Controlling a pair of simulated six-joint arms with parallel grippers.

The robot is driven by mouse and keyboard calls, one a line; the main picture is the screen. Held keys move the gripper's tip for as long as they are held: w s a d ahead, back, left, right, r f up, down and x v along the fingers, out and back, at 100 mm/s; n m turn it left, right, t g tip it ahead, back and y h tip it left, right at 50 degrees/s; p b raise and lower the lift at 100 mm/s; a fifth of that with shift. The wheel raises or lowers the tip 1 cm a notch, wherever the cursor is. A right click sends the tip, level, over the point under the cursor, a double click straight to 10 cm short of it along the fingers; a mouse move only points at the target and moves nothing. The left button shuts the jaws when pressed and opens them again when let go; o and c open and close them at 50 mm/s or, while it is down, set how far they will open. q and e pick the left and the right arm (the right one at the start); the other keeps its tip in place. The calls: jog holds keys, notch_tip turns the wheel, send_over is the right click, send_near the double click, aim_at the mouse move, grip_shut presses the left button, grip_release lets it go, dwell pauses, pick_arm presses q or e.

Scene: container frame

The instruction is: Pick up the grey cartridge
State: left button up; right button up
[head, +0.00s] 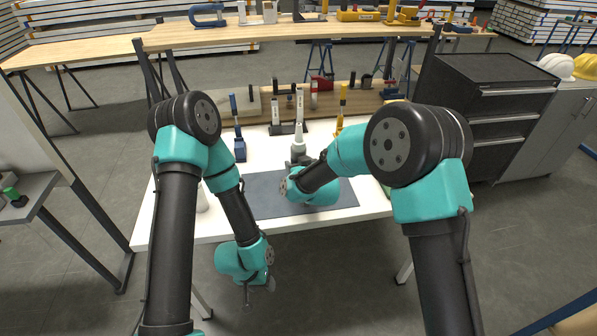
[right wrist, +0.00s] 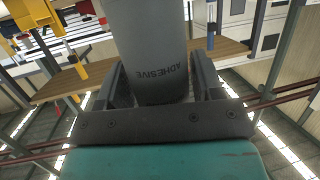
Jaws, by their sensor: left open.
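The grey cartridge (head: 298,145) stands about upright with its nozzle up, over the middle of the white table in the head view. In the right wrist view the cartridge (right wrist: 150,50) shows the word ADHESIVE and sits between both fingers of my right gripper (right wrist: 163,85), which look closed against its sides. In the head view my right gripper (head: 298,162) is at its lower part, partly hidden by my wrist. I cannot tell if its base is clear of the surface. My left gripper (head: 248,291) is open and empty, low in front of the table edge.
A dark grey mat (head: 265,196) lies at the table's front. A blue-handled tool (head: 239,148) stands left of the cartridge, a grey clamp-like tool (head: 276,118) behind it and a yellow tool (head: 341,112) to the right. A wooden shelf (head: 230,36) spans the back.

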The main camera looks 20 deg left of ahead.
jog(key=c, duration=0.8)
jog(key=shift+c, duration=0.2)
jog(key=shift+r, duration=0.1)
jog(key=s+d+r, duration=0.2)
jog(key=s, duration=0.5)
jog(key=s+d+r, duration=0.2)
jog(key=s+r, duration=0.1)
jog(key=s, duration=0.5)
jog(key=shift+s+d, duration=0.15)
jog(key=shift+d, duration=0.1)
